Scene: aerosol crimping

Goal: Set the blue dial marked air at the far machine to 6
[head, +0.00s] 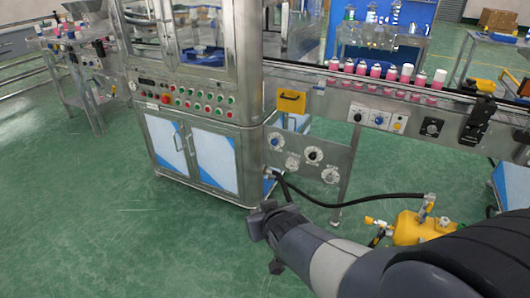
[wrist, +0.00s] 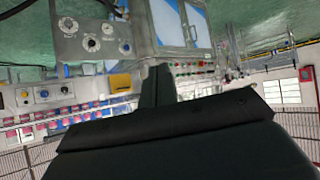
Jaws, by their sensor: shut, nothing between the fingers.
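A steel panel (head: 305,160) beside the glass-fronted machine (head: 205,100) carries several round dials. One of them is a blue-centred dial (head: 275,142) at its upper left; it also shows in the upside-down wrist view (wrist: 126,47). Lettering and scale numbers are too small to read, so I cannot tell which dial is marked air. My gripper (head: 262,220) is shut and empty, over the floor in front of the machine, apart from the dials.
A conveyor (head: 340,82) with several pink cans runs right from the machine. A black hose (head: 350,203) leads from below the panel to a yellow tank (head: 412,230) near my arm. The green floor (head: 120,220) at left is clear.

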